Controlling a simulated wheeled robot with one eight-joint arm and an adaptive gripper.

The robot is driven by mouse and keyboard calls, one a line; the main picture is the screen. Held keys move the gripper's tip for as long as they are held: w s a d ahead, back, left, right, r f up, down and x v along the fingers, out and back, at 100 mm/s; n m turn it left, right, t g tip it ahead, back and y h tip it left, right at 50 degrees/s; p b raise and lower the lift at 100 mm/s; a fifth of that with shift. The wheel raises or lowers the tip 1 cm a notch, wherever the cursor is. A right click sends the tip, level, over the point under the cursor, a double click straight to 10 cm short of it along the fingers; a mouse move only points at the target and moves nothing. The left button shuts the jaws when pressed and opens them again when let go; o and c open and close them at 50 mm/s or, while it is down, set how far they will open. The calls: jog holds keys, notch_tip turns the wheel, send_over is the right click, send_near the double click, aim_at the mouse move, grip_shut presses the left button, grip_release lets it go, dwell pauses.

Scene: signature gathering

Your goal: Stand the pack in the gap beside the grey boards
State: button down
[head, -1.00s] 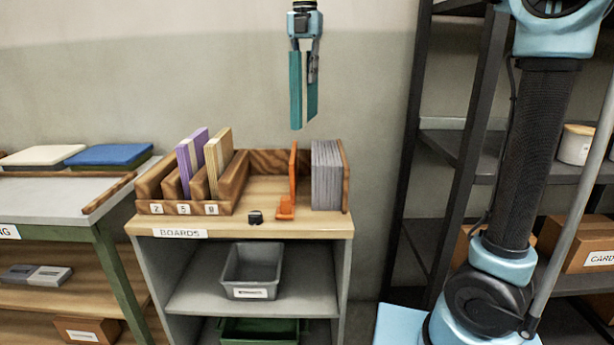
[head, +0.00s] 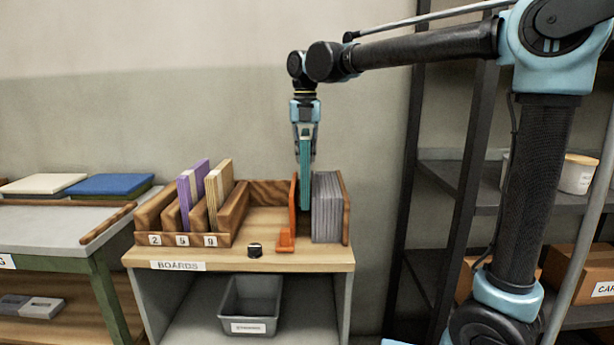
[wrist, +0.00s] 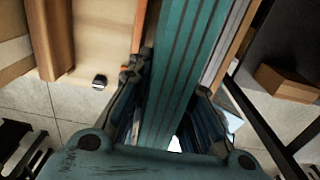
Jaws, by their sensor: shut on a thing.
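The pack is a set of teal boards (head: 305,168), upright in my gripper (head: 305,135), which is shut on its top part. In the head view its lower end reaches down between the orange bookend (head: 293,208) and the grey boards (head: 326,205). Whether its bottom touches the shelf top is hidden. In the wrist view the teal pack (wrist: 185,75) runs down between my fingers, and a strip of the grey boards (wrist: 222,50) shows close on its right.
A wooden rack with slots (head: 180,240) holds purple (head: 186,200) and tan boards (head: 218,188) to the left. A small black object (head: 255,250) lies on the shelf top (head: 215,257). A wooden end panel (head: 345,210) stands right of the grey boards. A dark shelving frame (head: 420,190) stands further right.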

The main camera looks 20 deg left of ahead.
aim_at(305, 135)
jog(key=shift+f, duration=3.25)
jog(key=shift+s+d+f, duration=0.15)
jog(key=shift+s+f, duration=0.1)
jog(key=shift+f, duration=0.1)
jog(key=c, duration=1.6)
grip_release()
jog(key=shift+o, duration=0.8)
jog(key=shift+w+f, duration=0.2)
jog(key=shift+r, duration=0.1)
notch_tip(305, 135, up, 13)
jog(key=shift+r, duration=0.15)
